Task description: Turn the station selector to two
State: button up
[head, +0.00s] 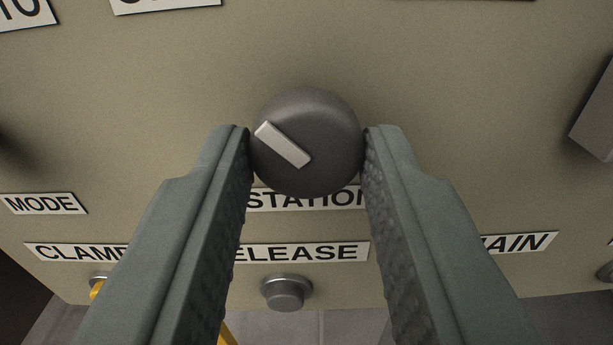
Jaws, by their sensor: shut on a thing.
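The station selector (325,120) is a round dark grey knob with a pale pointer bar, near the middle of the head view. Its pointer slants from the upper left to the knob's middle. My gripper (307,150) is shut on the knob, one finger touching its left side and the other its right side. The STATION label (305,199) sits just below the knob and is partly covered by the fingers. No number marks for the positions can be read around the knob.
Below are labels MODE (42,204), CLAMP (75,252), RELEASE (310,252) and one ending in AIN (520,242), partly hidden by my fingers. A grey push button (287,292) sits under RELEASE. A dark block (595,115) juts out at the right edge. Bare panel surrounds the knob above.

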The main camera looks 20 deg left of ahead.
jog(key=m, duration=0.4)
jog(key=shift+m, duration=2.2)
jog(key=o, duration=1)
jog(key=shift+c, duration=0.2)
jog(key=v, duration=1.7)
jog(key=shift+s, duration=0.2)
jog(key=shift+r, duration=0.15)
